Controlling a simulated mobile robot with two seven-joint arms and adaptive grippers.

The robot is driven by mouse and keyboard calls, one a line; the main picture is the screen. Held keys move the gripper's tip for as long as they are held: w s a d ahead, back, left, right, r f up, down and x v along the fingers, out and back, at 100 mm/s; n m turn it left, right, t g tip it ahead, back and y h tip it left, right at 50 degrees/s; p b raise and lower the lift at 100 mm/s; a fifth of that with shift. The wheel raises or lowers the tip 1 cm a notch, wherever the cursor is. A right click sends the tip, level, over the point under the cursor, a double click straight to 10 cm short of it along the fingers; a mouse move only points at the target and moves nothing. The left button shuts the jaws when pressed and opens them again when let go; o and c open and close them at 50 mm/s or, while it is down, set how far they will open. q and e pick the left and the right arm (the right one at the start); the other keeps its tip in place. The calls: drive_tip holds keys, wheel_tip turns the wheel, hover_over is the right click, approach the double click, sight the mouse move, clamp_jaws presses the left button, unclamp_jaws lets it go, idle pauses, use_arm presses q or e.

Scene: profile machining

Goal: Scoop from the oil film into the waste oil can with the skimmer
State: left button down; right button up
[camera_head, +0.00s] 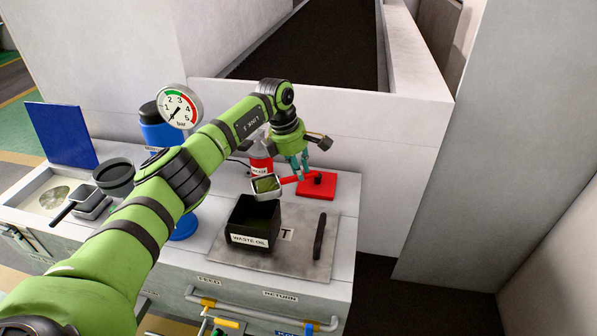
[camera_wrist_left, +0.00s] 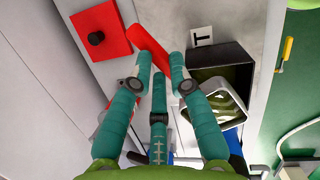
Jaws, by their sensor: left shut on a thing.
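My left gripper (camera_head: 299,165) is shut on the red handle of the skimmer (camera_head: 266,186); the handle also shows between the teal fingers (camera_wrist_left: 162,62) in the wrist view. The skimmer's pale-rimmed square head (camera_wrist_left: 220,101) has a streaky olive-green inside; I cannot tell how much oil it holds. In the head view the skimmer head appears just above the back rim of the open black waste oil can (camera_head: 251,240). In the wrist view it overlaps the can (camera_wrist_left: 228,56). The can stands upright on a grey plate. I cannot make out the oil film. My right gripper is out of view.
A red block with a black knob (camera_head: 317,185) lies behind the can. A black bar (camera_head: 319,237) lies right of it. A pressure gauge (camera_head: 180,106), blue bottle (camera_head: 157,128), red can (camera_head: 261,168) and blue panel (camera_head: 62,135) stand around. A white wall rises behind.

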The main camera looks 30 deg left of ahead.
use_arm(q)
drive_tip(key=shift+s+a+r+t+h, duration=0.25)
drive_tip(key=shift+s+a+t+h, duration=0.05)
drive_tip(key=shift+a, duration=0.05)
drive_tip(key=shift+s+a+r+t+h+b, duration=0.1)
drive_tip(key=shift+s+a+t+h+b, duration=0.45)
drive_tip(key=shift+b, duration=0.35)
drive_tip(key=shift+a+r+t+h+b, duration=0.15)
drive_tip(key=shift+t+h+b, duration=0.1)
drive_tip(key=shift+h+b, duration=0.15)
drive_tip(key=b, duration=0.1)
drive_tip(key=t+h+b, duration=0.1)
drive_tip(key=shift+s+r+b, duration=0.15)
drive_tip(key=shift+r+b, duration=0.15)
drive_tip(key=shift+s+a+r+t+h+b, duration=0.25)
drive_tip(key=shift+t+b, duration=0.05)
drive_tip(key=shift+b, duration=0.55)
drive_tip(key=shift+r+p, duration=0.25)
drive_tip(key=shift+p, duration=0.1)
drive_tip(key=shift+s+a+t+h+b, duration=0.15)
drive_tip(key=shift+a+t+h+b, duration=0.15)
drive_tip(key=shift+b, duration=0.9)
drive_tip(key=shift+s+r+b, duration=0.15)
drive_tip(key=shift+r+b, duration=0.05)
drive_tip(key=shift+b, duration=0.1)
drive_tip(key=shift+a+r, duration=0.15)
drive_tip(key=shift+r, duration=0.15)
